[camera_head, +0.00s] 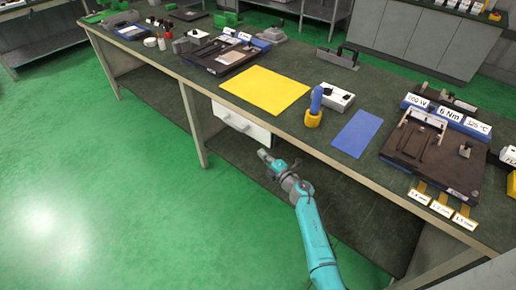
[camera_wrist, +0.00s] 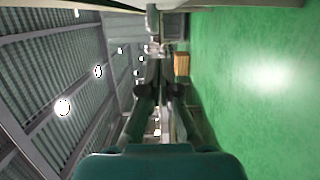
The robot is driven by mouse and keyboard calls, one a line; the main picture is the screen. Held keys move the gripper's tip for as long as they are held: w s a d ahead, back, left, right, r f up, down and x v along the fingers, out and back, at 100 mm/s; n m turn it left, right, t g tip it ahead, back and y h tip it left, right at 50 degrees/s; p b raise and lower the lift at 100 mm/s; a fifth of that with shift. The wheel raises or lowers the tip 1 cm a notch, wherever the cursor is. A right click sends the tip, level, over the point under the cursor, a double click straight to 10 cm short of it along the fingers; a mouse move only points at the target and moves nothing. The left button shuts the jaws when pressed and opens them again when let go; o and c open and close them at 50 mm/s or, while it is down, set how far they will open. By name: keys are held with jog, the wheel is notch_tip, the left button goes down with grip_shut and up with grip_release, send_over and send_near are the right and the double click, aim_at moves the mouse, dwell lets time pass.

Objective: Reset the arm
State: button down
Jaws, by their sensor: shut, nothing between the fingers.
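My gripper (camera_head: 266,157) is shut and empty in the head view. It hangs in the air in front of the long workbench (camera_head: 352,169), at about the height of the white drawer (camera_head: 240,121) under the bench top. My teal arm reaches up to it from the bottom of the picture. In the wrist view my gripper (camera_wrist: 157,62) points away over the green floor, with its fingers together and nothing seen between them.
On the bench lie a yellow mat (camera_head: 265,90), a blue mat (camera_head: 357,133), a blue-handled tool in a yellow holder (camera_head: 313,119), a white box (camera_head: 334,97) and a dark fixture (camera_head: 431,155) at the right. The green floor (camera_head: 90,190) at the left is clear.

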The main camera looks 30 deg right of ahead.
jog(key=s+a+m, duration=0.3)
jog(key=s+a, duration=0.2)
jog(key=s, duration=0.4)
jog(key=s+a+f+m+h, duration=0.1)
jog(key=s+a+m, duration=0.2)
jog(key=s+a, duration=0.5)
jog(key=s+a+m, duration=0.3)
jog(key=s, duration=0.8)
jog(key=s+a+r+m+g, duration=0.1)
jog(key=s+r+m, duration=0.4)
jog(key=s, duration=0.8)
jog(key=s+a+r+m+g, duration=0.2)
jog(key=s+a+r+m, duration=0.1)
jog(key=s+r, duration=0.6)
jog(key=s+m, duration=0.1)
jog(key=s, duration=0.3)
jog(key=shift+s+a+r+m, duration=0.15)
jog(key=shift+s+r+m, duration=0.25)
